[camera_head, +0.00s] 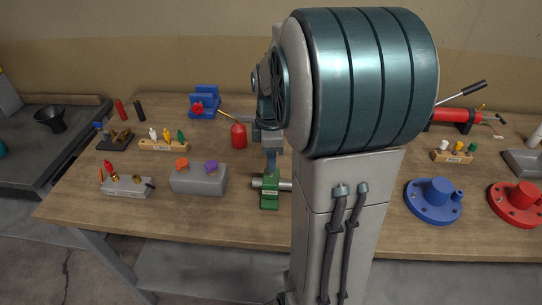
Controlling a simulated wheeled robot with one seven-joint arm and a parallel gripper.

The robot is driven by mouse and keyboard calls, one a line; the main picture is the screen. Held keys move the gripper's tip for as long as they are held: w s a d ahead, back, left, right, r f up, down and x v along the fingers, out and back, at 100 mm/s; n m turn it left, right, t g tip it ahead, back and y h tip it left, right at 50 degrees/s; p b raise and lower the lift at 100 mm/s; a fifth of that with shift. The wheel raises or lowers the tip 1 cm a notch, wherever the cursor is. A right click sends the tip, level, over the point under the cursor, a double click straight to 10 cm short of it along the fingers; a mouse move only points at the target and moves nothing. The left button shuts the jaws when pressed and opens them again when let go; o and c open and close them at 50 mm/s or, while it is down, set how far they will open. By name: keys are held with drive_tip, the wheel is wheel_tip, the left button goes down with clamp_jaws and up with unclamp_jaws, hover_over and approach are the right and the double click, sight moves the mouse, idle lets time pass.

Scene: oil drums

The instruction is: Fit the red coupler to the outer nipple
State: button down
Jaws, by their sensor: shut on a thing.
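My gripper (271,160) is in the middle of the table, just above a green fixture (269,200) with a short steel bar across it. It is partly hidden behind my arm. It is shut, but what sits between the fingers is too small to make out. A grey block (127,188) at the front left carries small brass fittings (137,178) that look like nipples. A small red piece (108,169) stands at its left end and may be the red coupler. I cannot tell which fitting is the outer nipple.
A red oil can (239,135) stands beside my gripper. Blue (433,203) and red (519,203) flanges lie at the right. My arm hides the table's middle right.

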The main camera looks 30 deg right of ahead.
drive_tip(key=shift+f+b, duration=0.8)
drive_tip(key=shift+f, duration=0.25)
drive_tip(key=c, duration=1.2)
unclamp_jaws()
drive_tip(key=shift+c, duration=0.2)
wheel_tip(320, 180, up, 14)
